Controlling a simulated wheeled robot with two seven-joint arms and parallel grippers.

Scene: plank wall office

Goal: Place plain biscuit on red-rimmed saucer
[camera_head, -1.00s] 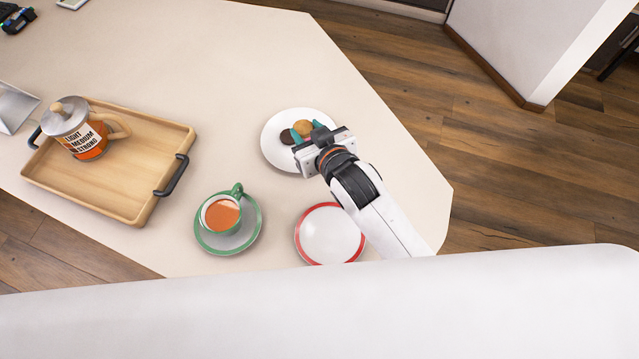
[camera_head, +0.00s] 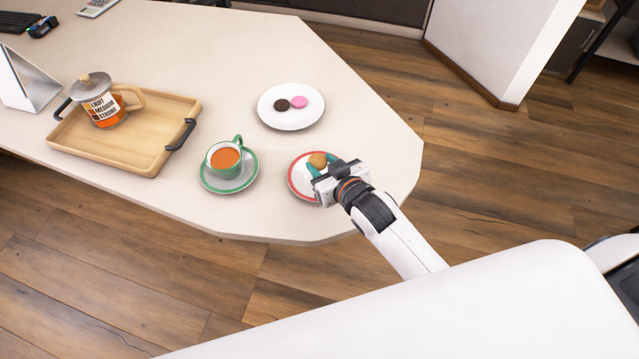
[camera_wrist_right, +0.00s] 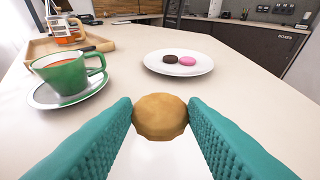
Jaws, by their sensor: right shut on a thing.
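The plain biscuit (camera_head: 317,160) is round and golden brown. My right gripper (camera_head: 318,168) is shut on it, over the red-rimmed saucer (camera_head: 296,184) in the head view. In the right wrist view the biscuit (camera_wrist_right: 160,117) sits between the two teal fingers. A pale surface shows below it there; whether the biscuit touches the saucer I cannot tell. The gripper hides part of the saucer. A white plate (camera_head: 290,120) behind holds a dark biscuit (camera_head: 281,104) and a pink biscuit (camera_head: 299,102). My left gripper is not in view.
A green cup (camera_head: 224,158) of orange-brown drink stands on a green-rimmed saucer (camera_head: 230,186) left of the red-rimmed one. A wooden tray (camera_head: 140,155) with a glass press (camera_head: 103,103) is farther left. The table's front edge is close to the red-rimmed saucer.

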